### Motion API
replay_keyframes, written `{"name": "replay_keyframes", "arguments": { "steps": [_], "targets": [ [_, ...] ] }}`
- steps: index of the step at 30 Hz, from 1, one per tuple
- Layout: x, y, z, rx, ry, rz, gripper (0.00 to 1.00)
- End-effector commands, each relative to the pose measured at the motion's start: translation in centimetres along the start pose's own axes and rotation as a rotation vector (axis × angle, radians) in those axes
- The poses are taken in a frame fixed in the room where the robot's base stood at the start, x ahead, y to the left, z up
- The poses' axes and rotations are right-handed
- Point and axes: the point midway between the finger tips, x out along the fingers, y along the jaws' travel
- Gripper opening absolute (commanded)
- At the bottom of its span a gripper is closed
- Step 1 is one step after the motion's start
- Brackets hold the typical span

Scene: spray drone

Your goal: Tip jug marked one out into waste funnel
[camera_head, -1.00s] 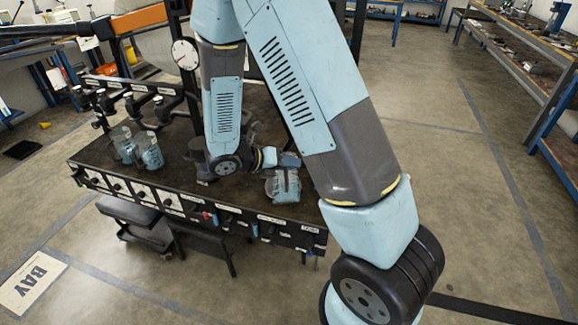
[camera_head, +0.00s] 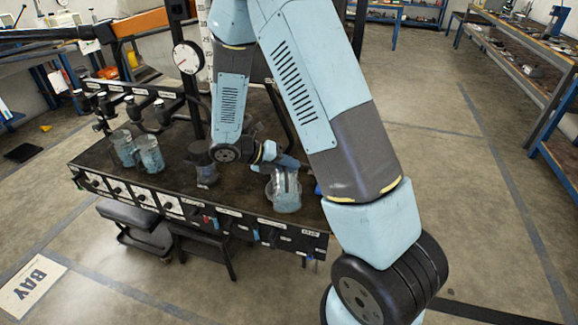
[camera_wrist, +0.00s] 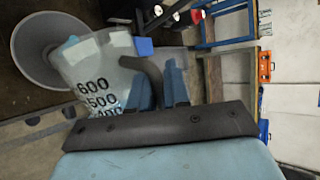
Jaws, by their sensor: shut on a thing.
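My gripper (camera_wrist: 160,90) is shut on the dark handle (camera_wrist: 150,78) of a clear jug (camera_wrist: 95,75) with black measuring figures in the wrist view. In the head view the held jug (camera_head: 287,192) is at the right end of the black bench, below my gripper (camera_head: 287,163). Its number mark cannot be read, and its exact tilt is hard to tell. A grey round funnel (camera_wrist: 22,45) shows beside the jug's rim at the upper left of the wrist view. In the head view the funnel is not clearly made out.
Two more clear jugs (camera_head: 150,154) with bluish contents stand on the left of the bench (camera_head: 240,196). A dial gauge (camera_head: 187,57) and black post rise behind them. Labelled knobs line the bench front. Open floor (camera_head: 440,150) lies to the right.

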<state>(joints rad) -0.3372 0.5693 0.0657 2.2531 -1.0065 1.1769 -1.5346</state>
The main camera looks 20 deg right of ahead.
Motion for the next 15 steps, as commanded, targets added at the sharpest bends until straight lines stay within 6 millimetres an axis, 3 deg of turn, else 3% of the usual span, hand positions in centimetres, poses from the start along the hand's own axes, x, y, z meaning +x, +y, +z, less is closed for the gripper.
{"name": "replay_keyframes", "arguments": {
  "steps": [15],
  "targets": [
    [0.7,1.2,1.0,-0.104,0.072,0.002,0.00]
  ]
}}
